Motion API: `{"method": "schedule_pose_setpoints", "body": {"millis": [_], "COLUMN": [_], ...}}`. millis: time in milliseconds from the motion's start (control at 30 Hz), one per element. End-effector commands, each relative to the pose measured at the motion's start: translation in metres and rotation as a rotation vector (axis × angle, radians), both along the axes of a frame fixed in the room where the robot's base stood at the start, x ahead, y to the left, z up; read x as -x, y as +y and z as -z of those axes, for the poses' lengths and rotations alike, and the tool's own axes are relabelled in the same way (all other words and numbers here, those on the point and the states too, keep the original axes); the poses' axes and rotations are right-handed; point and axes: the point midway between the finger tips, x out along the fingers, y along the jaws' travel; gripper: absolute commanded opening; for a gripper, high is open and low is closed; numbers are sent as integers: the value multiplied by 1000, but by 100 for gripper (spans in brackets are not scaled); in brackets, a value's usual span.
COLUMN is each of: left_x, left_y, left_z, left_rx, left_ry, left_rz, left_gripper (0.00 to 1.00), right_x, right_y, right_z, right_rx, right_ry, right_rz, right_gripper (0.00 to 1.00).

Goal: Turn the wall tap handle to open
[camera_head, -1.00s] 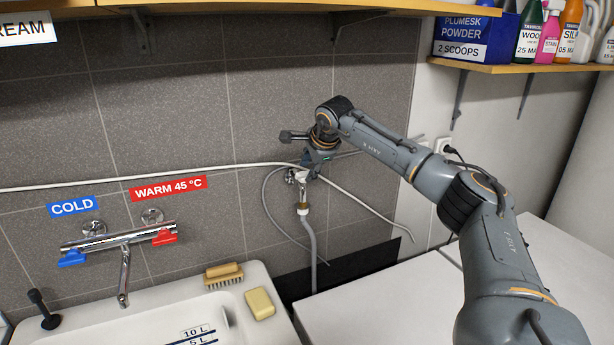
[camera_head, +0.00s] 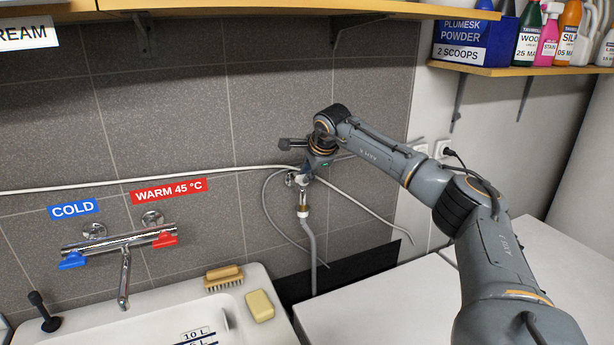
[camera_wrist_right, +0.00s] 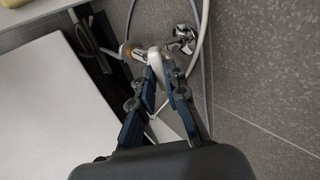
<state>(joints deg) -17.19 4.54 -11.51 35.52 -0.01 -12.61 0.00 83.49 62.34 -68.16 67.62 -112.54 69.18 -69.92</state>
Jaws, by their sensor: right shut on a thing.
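The wall tap (camera_head: 303,192) is a small chrome tap low on the tiled wall, with a grey hose (camera_head: 310,245) running down from it. Its chrome wall fitting also shows in the right wrist view (camera_wrist_right: 184,36). My right gripper (camera_head: 303,178) is at the top of the tap and partly covers it. In the wrist view my right gripper (camera_wrist_right: 165,78) has its blue-padded fingers closed around the pale tap handle (camera_wrist_right: 157,60). Much of the handle is hidden in the head view. My left gripper is out of view.
A mixer tap (camera_head: 118,243) with blue and red handles is at left above a white sink (camera_head: 255,283). A brush (camera_head: 223,277) and yellow soap (camera_head: 260,305) lie on its rim. White worktops (camera_head: 380,305) are at right. A pale cable (camera_head: 225,172) crosses the wall.

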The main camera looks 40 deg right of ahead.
Motion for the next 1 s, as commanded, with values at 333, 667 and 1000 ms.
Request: {"method": "schedule_pose_setpoints", "body": {"millis": [333,667,1000], "left_x": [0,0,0], "left_y": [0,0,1], "left_z": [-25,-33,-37], "left_rx": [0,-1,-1], "left_ry": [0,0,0], "left_rz": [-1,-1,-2], "left_gripper": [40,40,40], "right_x": [1,0,0], "right_y": [0,-1,0], "right_z": [-3,0,-1], "right_rx": [132,210,227], "right_ry": [44,68,73], "right_rz": [-184,-293,-316], "right_gripper": [0,0,0]}}
